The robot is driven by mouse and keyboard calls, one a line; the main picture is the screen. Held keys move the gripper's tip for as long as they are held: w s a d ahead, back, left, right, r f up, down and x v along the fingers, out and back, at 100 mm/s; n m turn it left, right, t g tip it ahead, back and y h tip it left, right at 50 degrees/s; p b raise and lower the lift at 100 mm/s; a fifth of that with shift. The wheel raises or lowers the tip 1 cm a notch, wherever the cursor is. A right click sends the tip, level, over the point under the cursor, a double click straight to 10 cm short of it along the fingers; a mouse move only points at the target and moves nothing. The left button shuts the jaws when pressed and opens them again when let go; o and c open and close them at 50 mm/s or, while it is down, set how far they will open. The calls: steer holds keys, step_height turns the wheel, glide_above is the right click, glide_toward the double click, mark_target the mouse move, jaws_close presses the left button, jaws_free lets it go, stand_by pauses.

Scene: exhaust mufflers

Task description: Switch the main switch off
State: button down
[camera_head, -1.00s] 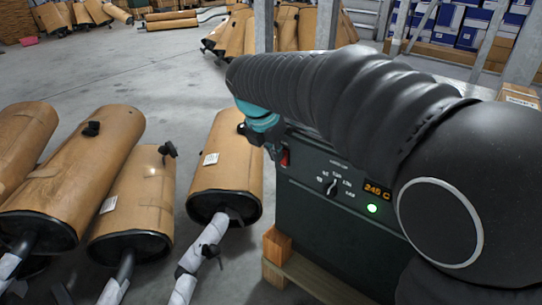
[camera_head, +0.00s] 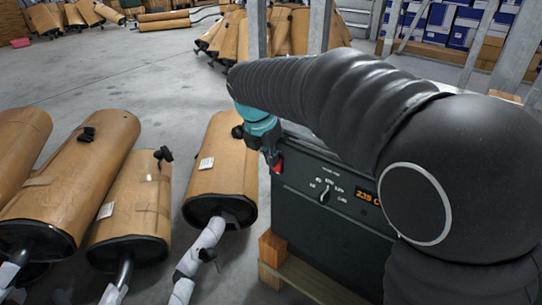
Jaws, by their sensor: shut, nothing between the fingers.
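The dark control box (camera_head: 330,232) stands right of centre. Its red main switch (camera_head: 279,167) is at the upper left of the front panel. It is partly covered by my gripper (camera_head: 274,156), which is shut and empty, with its tip at or very close to the switch. I cannot tell whether they touch. The switch's exact tilt is too small to read. A dial (camera_head: 324,194) and an orange display (camera_head: 367,198) reading about 235 C are to its right. No green light shows on the panel.
The box rests on a wooden pallet (camera_head: 300,280). Metal posts (camera_head: 318,28) rise behind.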

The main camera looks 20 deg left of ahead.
steer(key=shift+r+p, duration=0.6)
steer(key=s+p+v, duration=0.1)
steer(key=p+v, duration=0.2)
steer(key=v, duration=0.8)
steer(key=shift+s+a, duration=0.3)
steer(key=shift+a, duration=0.05)
